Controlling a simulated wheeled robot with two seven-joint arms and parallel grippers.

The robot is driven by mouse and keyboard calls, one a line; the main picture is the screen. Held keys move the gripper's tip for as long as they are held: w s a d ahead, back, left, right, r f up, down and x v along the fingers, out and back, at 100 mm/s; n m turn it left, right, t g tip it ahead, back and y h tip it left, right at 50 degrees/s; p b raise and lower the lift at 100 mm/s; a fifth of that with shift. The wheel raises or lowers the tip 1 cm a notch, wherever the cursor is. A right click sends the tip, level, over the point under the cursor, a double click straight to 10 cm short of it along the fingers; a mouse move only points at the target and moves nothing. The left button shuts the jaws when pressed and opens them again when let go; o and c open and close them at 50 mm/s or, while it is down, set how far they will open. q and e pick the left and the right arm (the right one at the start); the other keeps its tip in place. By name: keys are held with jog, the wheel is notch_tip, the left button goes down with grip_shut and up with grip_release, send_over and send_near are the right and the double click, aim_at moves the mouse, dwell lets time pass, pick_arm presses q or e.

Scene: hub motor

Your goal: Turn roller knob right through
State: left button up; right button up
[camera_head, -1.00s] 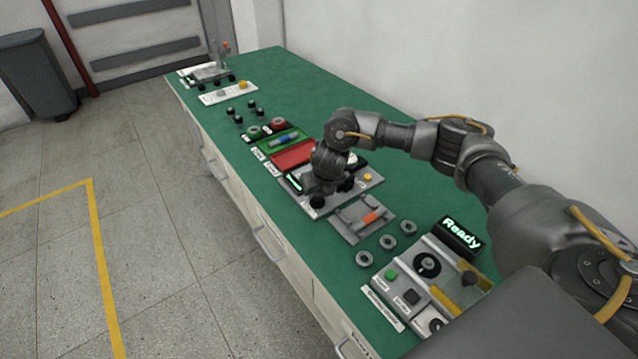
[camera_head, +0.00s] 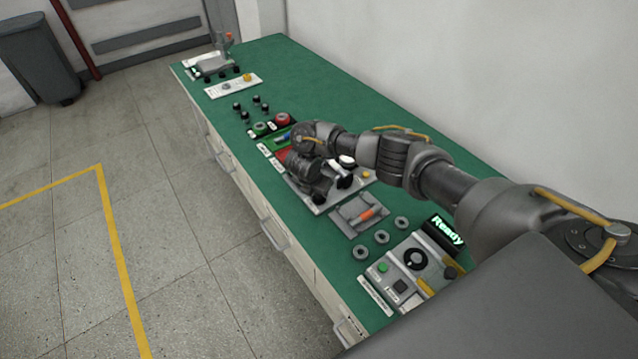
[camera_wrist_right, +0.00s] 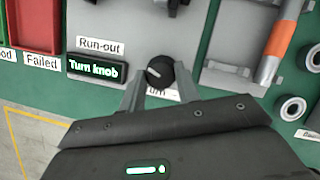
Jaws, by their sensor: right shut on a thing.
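The run-out station (camera_head: 326,200) is a grey panel in the middle of the green bench, and it also shows in the right wrist view (camera_wrist_right: 120,22). Its black round knob (camera_wrist_right: 159,71) has a pale pointer mark slanting across its top. My right gripper (camera_wrist_right: 158,80) has one finger on each side of this knob and is shut on it. In the head view the hand (camera_head: 313,180) hides much of the station. The display (camera_wrist_right: 95,70) reads "Turn knob" below a "Run-out" label. The label under the knob is partly covered by a finger. My left gripper is not in view.
A grey fixture with an orange-banded roller (camera_head: 366,214) stands beside the station. Red (camera_head: 284,154) and green trays lie on the other side. Several grey rings (camera_head: 381,237) and a "Ready" panel (camera_head: 447,230) are nearer me. Another black knob (camera_head: 345,182) sits close by.

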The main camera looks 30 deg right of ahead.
jog(key=m, duration=0.3)
jog(key=shift+w+r+g+h+p, duration=0.1)
jog(key=shift+g+h+p, duration=0.2)
jog(key=shift+g+p, duration=0.1)
jog(key=shift+m+g, duration=0.4)
jog(key=shift+m, duration=0.4)
jog(key=shift+w+f+m+g+b, duration=0.1)
jog(key=shift+f+m+g+b, duration=0.2)
jog(key=shift+m+b, duration=0.6)
jog(key=m+g+b, duration=0.1)
jog(key=m+b, duration=0.3)
jog(key=b, duration=0.1)
jog(key=shift+w+f+m+g, duration=0.1)
jog(key=shift+m+g, duration=0.2)
jog(key=shift+g, duration=0.1)
jog(key=shift+m+b, duration=0.3)
jog(key=shift+m, duration=0.1)
jog(key=shift+r+m+g+y, duration=0.2)
jog(key=shift+m+g+y, duration=0.2)
jog(key=shift+m, duration=0.4)
jog(key=shift+w+r+m+g, duration=0.1)
jog(key=shift+m+g, duration=0.3)
jog(key=shift+m, duration=0.7)
jog(key=shift+d+y, duration=0.1)
jog(key=shift+y, duration=0.2)
